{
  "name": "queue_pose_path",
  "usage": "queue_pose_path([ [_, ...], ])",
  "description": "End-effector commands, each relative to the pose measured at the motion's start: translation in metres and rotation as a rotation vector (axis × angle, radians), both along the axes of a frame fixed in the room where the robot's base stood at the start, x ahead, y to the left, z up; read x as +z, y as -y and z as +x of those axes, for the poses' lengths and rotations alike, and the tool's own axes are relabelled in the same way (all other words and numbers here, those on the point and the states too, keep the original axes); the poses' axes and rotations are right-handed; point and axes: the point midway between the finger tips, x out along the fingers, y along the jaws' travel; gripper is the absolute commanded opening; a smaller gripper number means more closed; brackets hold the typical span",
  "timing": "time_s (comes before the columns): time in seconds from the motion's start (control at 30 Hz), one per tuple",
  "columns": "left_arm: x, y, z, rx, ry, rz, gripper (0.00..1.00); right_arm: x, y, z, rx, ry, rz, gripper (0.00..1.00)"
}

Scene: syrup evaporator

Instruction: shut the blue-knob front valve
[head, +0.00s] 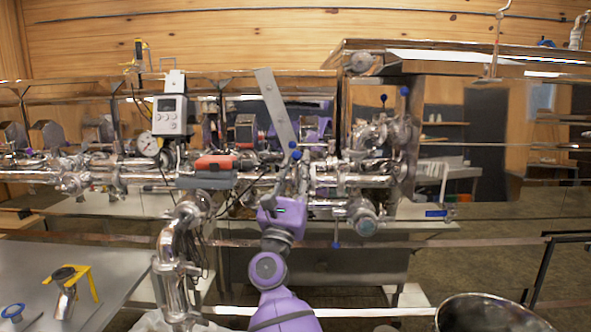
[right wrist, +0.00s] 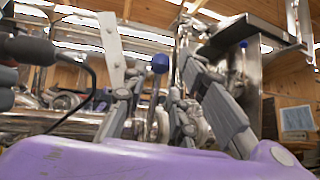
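The blue-knob front valve is on the steel pipework in the middle of the head view. Its round blue knob (head: 295,154) tops a short lever, and the knob also shows in the right wrist view (right wrist: 160,63). My right gripper (head: 289,178) is just in front of and below this knob. In the right wrist view my right gripper (right wrist: 163,78) has its grey fingers apart, with the knob's lever between them in the picture. I cannot tell whether either finger touches the lever. My left gripper is not in view.
Other blue knobs stand up at the right (head: 383,97) and hang below the pipe (head: 336,245). A grey control box (head: 170,115) and a gauge (head: 149,145) are at left. A steel pot (head: 487,312) is front right. A table (head: 110,270) stands front left.

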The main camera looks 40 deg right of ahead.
Motion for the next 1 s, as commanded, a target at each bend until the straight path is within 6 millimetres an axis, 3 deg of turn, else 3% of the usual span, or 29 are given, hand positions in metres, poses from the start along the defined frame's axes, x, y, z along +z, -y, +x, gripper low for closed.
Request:
queue_pose_path([
  [0.17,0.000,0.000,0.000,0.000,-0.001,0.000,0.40,-0.012,-0.009,-0.007,0.000,-0.003,0.001,0.26],
  [0.6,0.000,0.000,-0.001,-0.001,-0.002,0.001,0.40,-0.066,-0.061,-0.050,0.000,-0.001,0.001,0.26],
  [1.0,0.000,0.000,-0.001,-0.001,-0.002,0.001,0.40,-0.076,-0.071,-0.059,-0.001,0.001,0.001,0.26],
])
